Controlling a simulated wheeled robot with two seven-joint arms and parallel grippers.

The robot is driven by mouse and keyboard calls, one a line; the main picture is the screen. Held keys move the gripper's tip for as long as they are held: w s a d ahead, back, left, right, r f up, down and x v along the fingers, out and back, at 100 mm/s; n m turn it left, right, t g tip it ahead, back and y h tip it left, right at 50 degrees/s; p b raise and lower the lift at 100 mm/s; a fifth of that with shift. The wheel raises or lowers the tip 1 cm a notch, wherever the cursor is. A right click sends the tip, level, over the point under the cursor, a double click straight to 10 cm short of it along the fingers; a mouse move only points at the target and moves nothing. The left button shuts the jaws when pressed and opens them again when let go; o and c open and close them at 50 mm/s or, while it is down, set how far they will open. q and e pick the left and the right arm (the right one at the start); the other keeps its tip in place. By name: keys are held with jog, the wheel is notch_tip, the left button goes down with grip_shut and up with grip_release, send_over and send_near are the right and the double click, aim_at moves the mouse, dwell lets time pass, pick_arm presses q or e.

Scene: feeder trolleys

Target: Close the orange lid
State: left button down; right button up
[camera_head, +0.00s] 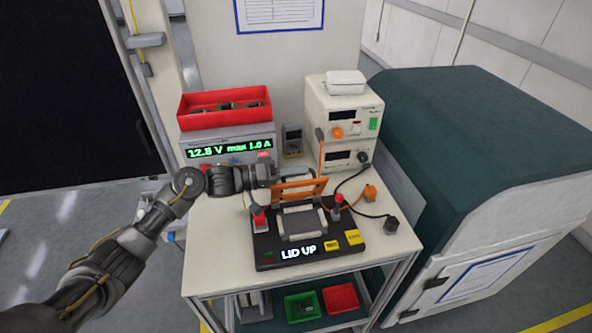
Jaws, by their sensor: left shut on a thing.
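The orange lid (307,193) stands raised at the back of a black test fixture (320,256) on the white table. The fixture's display reads "LID UP". A grey flat bed (303,223) lies open in front of the lid. My left arm comes in from the left, and my left gripper (288,179) is at the lid's upper left edge, shut on the lid. Its fingertips are small and partly hidden at the lid. My right gripper is not in view.
Red-topped posts flank the fixture bed. A red bin (225,116) sits on a display unit behind left. Stacked power supplies (345,120) stand behind, with cables running to the right. A large green-topped cabinet (470,150) borders the table's right side. The table's front left is clear.

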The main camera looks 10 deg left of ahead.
pick_arm(q)
jog(key=shift+s+d+f+m+p, duration=0.15)
jog(key=shift+s+d+m+p, duration=0.1)
jog(key=shift+s+p, duration=0.3)
jog(key=shift+s+d+f+m+p, duration=0.1)
jog(key=shift+s+m+p, duration=0.2)
jog(key=shift+s, duration=0.35)
jog(key=shift+s+d+f+m+b, duration=0.2)
jog(key=shift+s+d+f+m, duration=0.15)
jog(key=shift+s+f+m, duration=0.55)
jog(key=shift+s+d+f+m+b, duration=0.25)
jog(key=shift+s+f+m, duration=0.2)
jog(key=shift+s+m, duration=0.85)
jog(key=shift+w, duration=0.2)
